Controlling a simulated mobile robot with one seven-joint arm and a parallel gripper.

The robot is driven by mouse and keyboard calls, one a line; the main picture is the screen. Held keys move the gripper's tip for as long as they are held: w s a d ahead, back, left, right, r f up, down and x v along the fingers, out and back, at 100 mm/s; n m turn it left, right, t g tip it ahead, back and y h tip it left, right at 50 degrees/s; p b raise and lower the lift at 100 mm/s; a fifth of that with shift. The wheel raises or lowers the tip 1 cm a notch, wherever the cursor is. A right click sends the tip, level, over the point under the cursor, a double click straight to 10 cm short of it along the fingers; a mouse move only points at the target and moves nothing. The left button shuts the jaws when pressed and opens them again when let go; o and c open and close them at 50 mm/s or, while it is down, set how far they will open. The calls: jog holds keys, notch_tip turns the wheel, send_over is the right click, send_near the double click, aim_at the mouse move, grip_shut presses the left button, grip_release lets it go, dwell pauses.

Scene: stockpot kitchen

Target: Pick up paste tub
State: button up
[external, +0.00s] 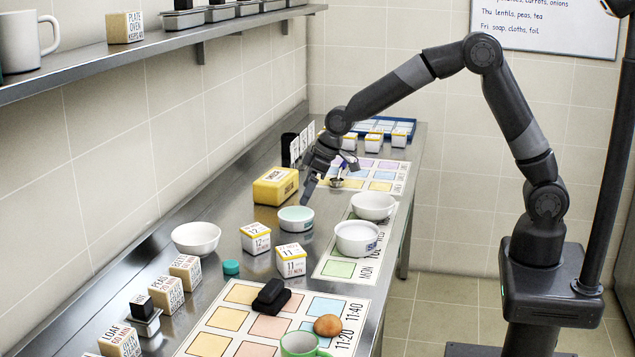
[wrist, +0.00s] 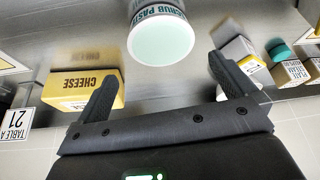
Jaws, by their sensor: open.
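The paste tub (external: 296,222) is a small white round tub with a pale mint top, standing upright on the steel counter. In the wrist view the tub (wrist: 160,38) shows at the top centre, with "SCRUB PASTE" on its side and its upper edge cut off by the frame. My gripper (external: 311,190) is above and slightly behind the tub in the external view, pointing down. In the wrist view my gripper (wrist: 166,88) has its two fingers wide apart, with nothing between them. The tub lies beyond the fingertips, apart from them.
A yellow cheese box (external: 275,187) stands left of the tub and near the left finger in the wrist view (wrist: 80,90). White bowls (external: 357,238) stand to the right. Labelled white boxes (external: 255,238) stand in front. A shelf (external: 150,45) runs along the wall.

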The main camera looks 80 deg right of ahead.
aim_at(296, 212)
jog(key=x, duration=0.8)
jog(key=shift+w+a+f, duration=0.1)
jog(key=shift+f, duration=0.25)
jog(key=c, duration=0.9)
jog(key=shift+c, duration=0.3)
jog(key=shift+r, duration=0.1)
